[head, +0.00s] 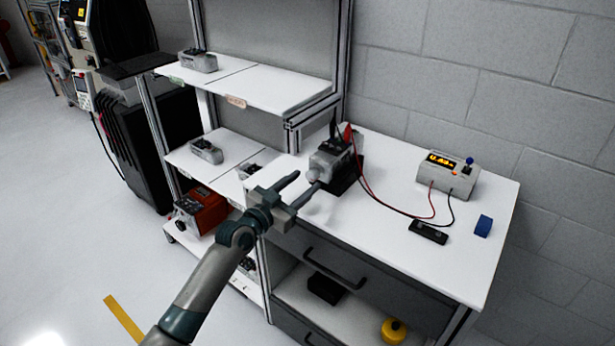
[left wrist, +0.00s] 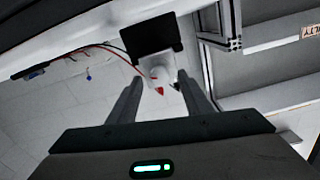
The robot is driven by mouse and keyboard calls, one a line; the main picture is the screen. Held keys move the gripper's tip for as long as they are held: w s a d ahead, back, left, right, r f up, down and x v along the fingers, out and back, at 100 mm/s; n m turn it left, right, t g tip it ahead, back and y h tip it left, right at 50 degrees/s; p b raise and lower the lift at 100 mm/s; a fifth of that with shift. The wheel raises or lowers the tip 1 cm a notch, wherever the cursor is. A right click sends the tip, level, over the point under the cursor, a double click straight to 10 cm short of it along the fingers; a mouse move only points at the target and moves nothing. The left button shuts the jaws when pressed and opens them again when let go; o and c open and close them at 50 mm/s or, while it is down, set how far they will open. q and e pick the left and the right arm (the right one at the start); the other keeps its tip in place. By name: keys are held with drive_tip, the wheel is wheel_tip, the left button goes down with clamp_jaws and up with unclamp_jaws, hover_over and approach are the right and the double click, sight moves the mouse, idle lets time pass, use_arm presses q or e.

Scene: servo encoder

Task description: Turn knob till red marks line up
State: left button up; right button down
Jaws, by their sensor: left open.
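The servo unit (head: 336,157) is a grey block on a black stand, at the back left of the white workbench. Its pale round knob (head: 313,175) faces my left gripper (head: 307,182). In the left wrist view, the knob (left wrist: 158,76) shows between the two fingertips of the open left gripper (left wrist: 165,88). Small red marks (left wrist: 160,91) show on and near the knob; at this size I cannot tell whether they line up. Whether the fingers touch the knob is not clear. My right gripper is in neither view.
Shelving (head: 245,85) stands left. The bench front is clear.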

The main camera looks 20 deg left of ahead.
sight(314, 174)
use_arm(q)
drive_tip(key=shift+x, duration=1)
drive_tip(key=shift+w+d, duration=0.15)
drive_tip(key=shift+w, duration=0.2)
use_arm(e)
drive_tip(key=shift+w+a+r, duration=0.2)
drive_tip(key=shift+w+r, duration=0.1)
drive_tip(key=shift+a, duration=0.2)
use_arm(q)
drive_tip(key=shift+c, duration=1.3)
drive_tip(key=c, duration=0.8)
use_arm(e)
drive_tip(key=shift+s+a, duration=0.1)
